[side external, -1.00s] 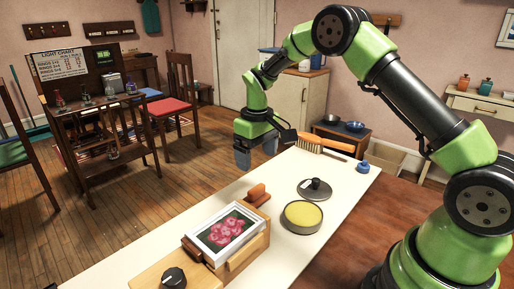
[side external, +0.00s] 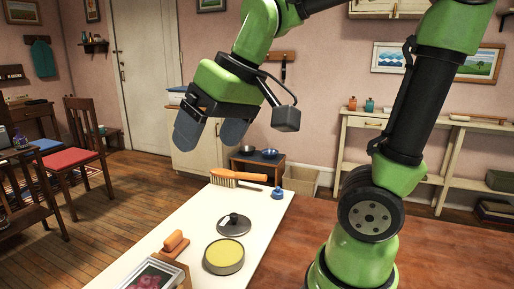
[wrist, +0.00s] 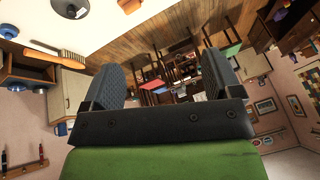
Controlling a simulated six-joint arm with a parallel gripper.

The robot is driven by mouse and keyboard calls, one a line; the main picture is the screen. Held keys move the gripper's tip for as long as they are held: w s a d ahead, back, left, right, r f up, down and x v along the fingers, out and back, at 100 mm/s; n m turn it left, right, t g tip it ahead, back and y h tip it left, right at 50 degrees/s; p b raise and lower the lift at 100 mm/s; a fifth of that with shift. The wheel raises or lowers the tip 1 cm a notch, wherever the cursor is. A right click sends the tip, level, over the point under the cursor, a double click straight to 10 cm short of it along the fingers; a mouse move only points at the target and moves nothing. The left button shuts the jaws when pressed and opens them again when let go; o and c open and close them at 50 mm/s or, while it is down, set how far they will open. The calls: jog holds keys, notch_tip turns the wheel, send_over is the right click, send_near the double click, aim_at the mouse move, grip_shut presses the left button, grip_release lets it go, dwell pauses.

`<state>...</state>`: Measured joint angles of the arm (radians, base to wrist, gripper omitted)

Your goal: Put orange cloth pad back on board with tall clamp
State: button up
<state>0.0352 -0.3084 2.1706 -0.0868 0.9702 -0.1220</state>
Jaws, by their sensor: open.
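No board with a tall clamp can be made out. My gripper (side external: 210,136) is in the air above the table's far left side, its two dark fingers apart with nothing between them. In the wrist view my gripper (wrist: 165,82) also shows spread and empty, with floor and chairs beyond.
A round tin with yellow filling (side external: 224,256), a dark knobbed lid (side external: 234,224), an orange-handled brush (side external: 237,178) and a blue knobbed item (side external: 278,193) stand on the table. A red-seated chair (side external: 77,160) is on the floor to the left.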

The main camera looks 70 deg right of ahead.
jog(key=s+a+m+t, duration=0.1)
jog(key=s+t, duration=0.1)
jog(key=s, duration=0.5)
jog(key=shift+s+a+f+y, duration=0.2)
jog(key=shift+s+f+y, duration=0.1)
jog(key=shift+f, duration=0.15)
